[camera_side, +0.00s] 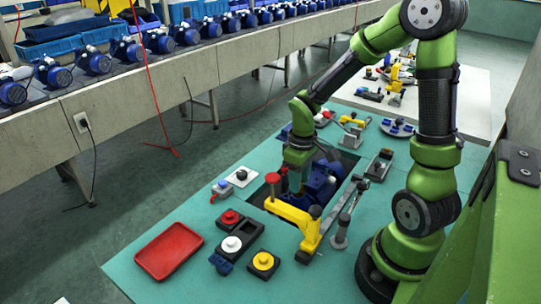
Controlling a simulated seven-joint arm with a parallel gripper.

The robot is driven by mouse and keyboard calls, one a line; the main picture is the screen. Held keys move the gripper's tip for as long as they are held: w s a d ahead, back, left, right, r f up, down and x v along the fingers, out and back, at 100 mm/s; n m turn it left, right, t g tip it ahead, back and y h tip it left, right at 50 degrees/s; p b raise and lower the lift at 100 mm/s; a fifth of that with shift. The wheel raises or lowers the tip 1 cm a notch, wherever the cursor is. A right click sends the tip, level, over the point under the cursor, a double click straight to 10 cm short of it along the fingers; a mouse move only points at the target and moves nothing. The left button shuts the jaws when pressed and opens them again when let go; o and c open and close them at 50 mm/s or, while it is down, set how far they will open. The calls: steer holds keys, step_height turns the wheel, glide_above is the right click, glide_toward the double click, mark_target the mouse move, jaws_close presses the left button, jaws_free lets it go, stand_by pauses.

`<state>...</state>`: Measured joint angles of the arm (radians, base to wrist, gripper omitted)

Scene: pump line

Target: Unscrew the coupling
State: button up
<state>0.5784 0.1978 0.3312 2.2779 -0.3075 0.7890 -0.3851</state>
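A blue pump (322,182) sits in a dark recess in the teal work table. My gripper (297,184) points down at the left part of the pump. The fingertips are small and dark against the recess, so I cannot tell whether they are open or shut, or whether they touch anything. I cannot pick out the coupling; it may be hidden by my gripper and wrist. A yellow clamp (309,228) with a red knob (273,178) stands at the near edge of the recess, close to my gripper.
A red tray (169,250) lies at the front left of the teal table (125,272). Black blocks with a red knob (230,217), a white knob (232,244) and a yellow disc (263,261) stand nearby. A grey lever (342,224) stands right of the clamp. A conveyor with blue motors runs behind.

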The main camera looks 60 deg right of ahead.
steer(key=shift+r, duration=2.25)
